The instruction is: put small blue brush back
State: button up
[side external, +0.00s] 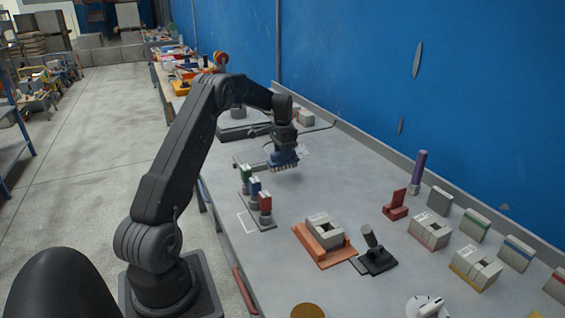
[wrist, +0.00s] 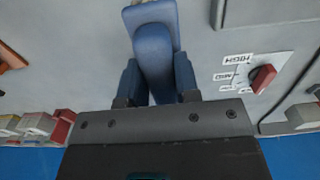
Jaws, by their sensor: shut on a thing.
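The small blue brush (side external: 284,158) hangs below my gripper (side external: 282,146) in the side view, with pale bristles pointing down. It appears a little above the grey bench, behind the row of coloured blocks. In the wrist view the blue brush (wrist: 154,50) fills the top middle, between the fingers of my gripper (wrist: 157,90). My gripper is shut on it. The bristles are hidden in the wrist view.
A rack (side external: 262,223) with green, blue and red blocks stands in front of the brush. A red dial (wrist: 262,79) with printed labels shows in the wrist view. The blue wall (side external: 370,70) bounds the bench.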

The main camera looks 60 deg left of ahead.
jog(key=shift+f, duration=1.65)
jog(key=shift+f, duration=0.15)
jog(key=o, duration=0.8)
jog(key=shift+o, duration=0.2)
